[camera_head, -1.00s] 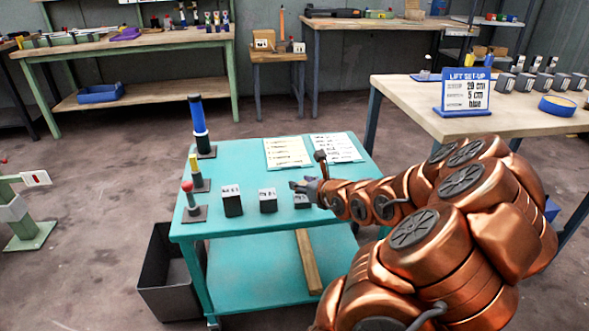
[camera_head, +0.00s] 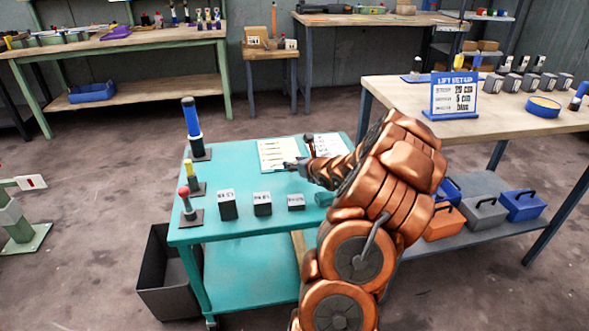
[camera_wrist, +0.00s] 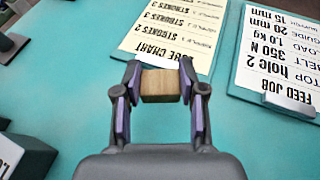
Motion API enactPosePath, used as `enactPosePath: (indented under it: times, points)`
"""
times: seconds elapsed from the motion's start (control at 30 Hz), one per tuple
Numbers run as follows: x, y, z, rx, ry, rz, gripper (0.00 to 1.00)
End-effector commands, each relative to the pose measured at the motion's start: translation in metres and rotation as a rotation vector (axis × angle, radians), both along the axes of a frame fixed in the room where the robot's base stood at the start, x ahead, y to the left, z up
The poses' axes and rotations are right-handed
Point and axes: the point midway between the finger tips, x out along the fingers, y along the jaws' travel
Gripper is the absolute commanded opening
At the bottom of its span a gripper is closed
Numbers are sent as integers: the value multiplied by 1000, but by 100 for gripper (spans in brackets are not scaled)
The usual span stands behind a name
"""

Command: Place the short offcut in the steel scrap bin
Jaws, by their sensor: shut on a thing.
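My gripper (camera_head: 292,163) is above the teal trolley (camera_head: 232,172), over the lower edge of a cream chart sheet. In the wrist view my gripper (camera_wrist: 160,85) is shut on a short wooden block (camera_wrist: 161,86), which looks like the short offcut and sits between the two fingertips. In the head view the block is too small to make out. A dark grey open bin (camera_head: 166,285), which looks like the steel scrap bin, stands on the floor at the trolley's left side. Its visible inside looks empty.
Posts on bases, including a tall blue one (camera_head: 193,125), stand along the trolley's left edge. Several dark labelled blocks (camera_head: 262,204) line its front. A wooden bar (camera_head: 298,246) shows on the lower shelf, partly hidden by my arm. A workbench (camera_head: 410,95) is at right.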

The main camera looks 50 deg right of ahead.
Motion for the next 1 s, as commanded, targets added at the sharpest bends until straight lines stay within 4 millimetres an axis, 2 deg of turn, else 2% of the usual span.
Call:
enactPosePath:
  times: [0.2,0.3,0.5,0.97,1.0]
  points:
    - [9,-8,-1,-3,2,2,26]
    - [7,-7,-19,0,4,1,26]
    - [7,-7,-35,0,2,1,26]
    - [8,-7,-39,-2,-1,2,26]
    - [8,-7,-38,-2,-1,2,44]
